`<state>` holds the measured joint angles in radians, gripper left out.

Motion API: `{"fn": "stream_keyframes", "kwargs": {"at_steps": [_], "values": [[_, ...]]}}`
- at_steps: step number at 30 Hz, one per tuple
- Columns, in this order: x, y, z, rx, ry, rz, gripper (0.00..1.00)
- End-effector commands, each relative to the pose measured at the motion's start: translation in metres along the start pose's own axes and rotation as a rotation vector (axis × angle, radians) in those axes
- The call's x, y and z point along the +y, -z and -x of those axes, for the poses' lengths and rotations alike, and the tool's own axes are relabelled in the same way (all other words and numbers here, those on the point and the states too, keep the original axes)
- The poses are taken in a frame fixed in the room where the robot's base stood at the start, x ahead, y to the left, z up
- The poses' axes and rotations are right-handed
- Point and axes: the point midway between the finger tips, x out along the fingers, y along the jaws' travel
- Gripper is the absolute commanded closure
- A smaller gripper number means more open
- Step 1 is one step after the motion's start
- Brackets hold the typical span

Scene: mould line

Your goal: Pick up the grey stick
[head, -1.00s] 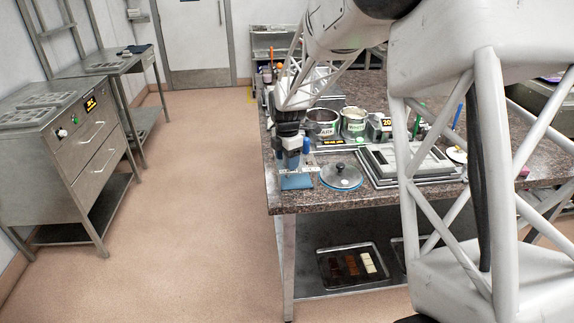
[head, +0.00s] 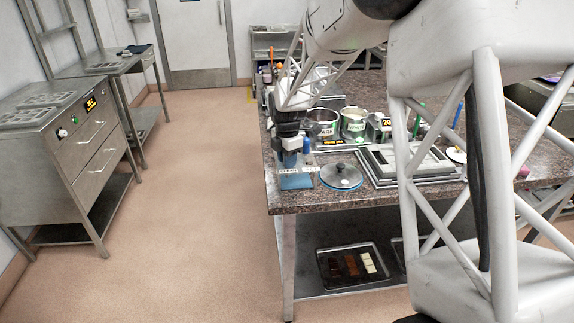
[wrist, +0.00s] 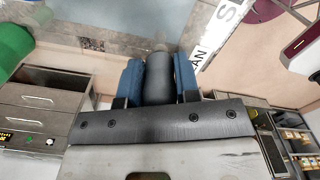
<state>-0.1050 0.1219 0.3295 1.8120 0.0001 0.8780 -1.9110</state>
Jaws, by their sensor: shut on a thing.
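My gripper (head: 291,160) is at the left front corner of the worktable, above a blue patch (head: 296,182). In the wrist view, the two blue fingers of my gripper (wrist: 159,84) are shut on a dark grey, rounded stick (wrist: 158,72). The stick sits between the fingers, and its far end points away from the camera. In the head view the stick is too small and too hidden by the gripper to tell apart.
Metal pots (head: 322,122) stand behind, and a grey mould tray (head: 415,160) is further right. The table's left edge is close by. A tray with chocolate pieces (head: 348,264) is on the lower shelf.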

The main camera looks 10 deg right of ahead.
Motion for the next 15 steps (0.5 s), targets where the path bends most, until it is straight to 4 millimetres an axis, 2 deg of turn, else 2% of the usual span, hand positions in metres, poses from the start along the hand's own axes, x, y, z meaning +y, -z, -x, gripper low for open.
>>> {"fn": "stream_keyframes", "kwargs": {"at_steps": [8, 15], "values": [[0.000, 0.000, 0.001, 0.000, 0.000, 0.000, 0.94], [0.000, 0.000, 0.017, -0.001, -0.002, 0.000, 0.94]]}}
